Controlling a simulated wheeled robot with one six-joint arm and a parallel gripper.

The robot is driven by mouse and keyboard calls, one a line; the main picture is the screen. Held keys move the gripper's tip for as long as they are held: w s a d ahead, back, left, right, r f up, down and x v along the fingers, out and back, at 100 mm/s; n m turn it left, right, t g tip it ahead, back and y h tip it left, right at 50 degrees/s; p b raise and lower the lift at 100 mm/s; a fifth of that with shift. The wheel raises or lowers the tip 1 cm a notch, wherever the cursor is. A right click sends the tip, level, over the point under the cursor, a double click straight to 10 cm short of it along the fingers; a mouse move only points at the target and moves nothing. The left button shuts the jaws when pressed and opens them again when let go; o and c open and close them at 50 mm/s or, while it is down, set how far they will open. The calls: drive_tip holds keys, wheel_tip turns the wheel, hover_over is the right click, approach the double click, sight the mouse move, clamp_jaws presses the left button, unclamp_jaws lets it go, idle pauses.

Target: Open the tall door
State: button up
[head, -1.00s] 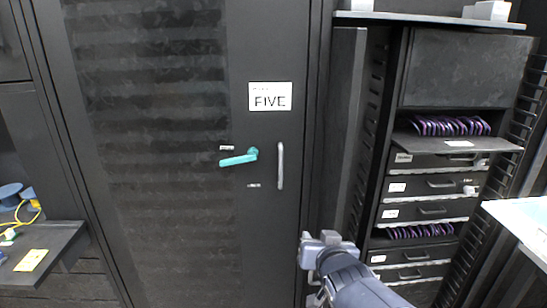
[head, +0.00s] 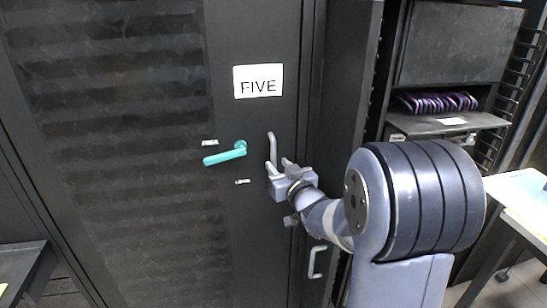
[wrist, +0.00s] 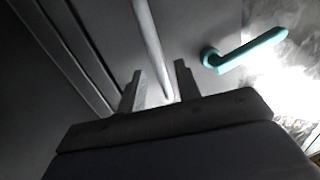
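The tall black door (head: 225,60) has a dark mesh-like panel and a white sign (head: 258,81) reading FIVE. It looks closed. A teal lever handle (head: 226,154) sits on it, tilted slightly down to the left. A grey vertical bar handle (head: 272,148) is right of the lever. My gripper (head: 278,165) is at the lower end of the bar handle. In the wrist view my gripper (wrist: 158,85) is open, and the bar handle (wrist: 152,45) runs between the fingertips or just beyond them. The teal lever (wrist: 245,50) is right of the fingers there. Contact with the bar cannot be told.
An open rack with drawers and a shelf of purple cables (head: 437,102) stands right of the door. A light table (head: 520,195) is at the right edge. A dark table (head: 22,268) is at the lower left. Another grey handle (head: 317,262) is low beside my arm.

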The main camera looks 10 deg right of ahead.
sight(275, 161)
drive_tip(key=shift+w+a+p, duration=0.2)
drive_tip(key=shift+w, duration=0.8)
drive_tip(key=shift+w+a+p, duration=0.15)
drive_tip(key=shift+w+a, duration=0.05)
drive_tip(key=shift+w, duration=0.8)
clamp_jaws()
